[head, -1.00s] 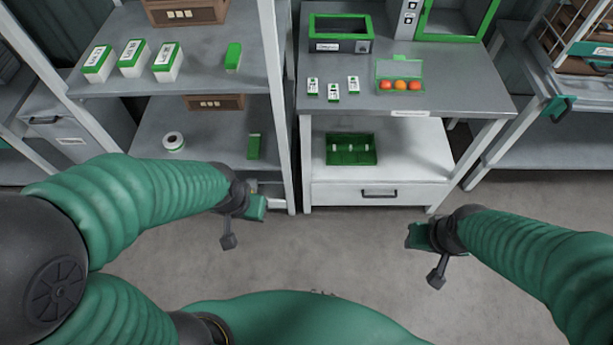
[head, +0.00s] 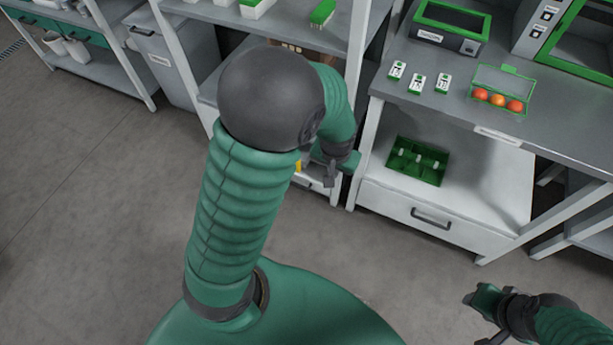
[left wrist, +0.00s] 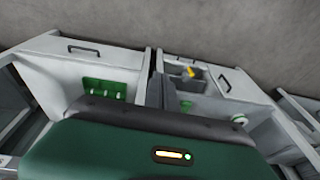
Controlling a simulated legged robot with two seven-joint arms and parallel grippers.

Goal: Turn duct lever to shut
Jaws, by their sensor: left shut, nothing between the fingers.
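I cannot pick out a duct lever in either view. My left gripper (head: 350,163) is shut and empty, in front of the gap between the shelf rack and the workbench. My left arm crosses the middle of the head view and hides part of the rack. My right gripper (head: 483,300) is at the lower right, over bare floor and apart from everything. Whether its jaws are open is too small to tell.
A drawer handle (head: 430,218) faces me. In the left wrist view, a small yellow item (left wrist: 190,72) sits in a grey holder. The floor (head: 90,220) is clear at left.

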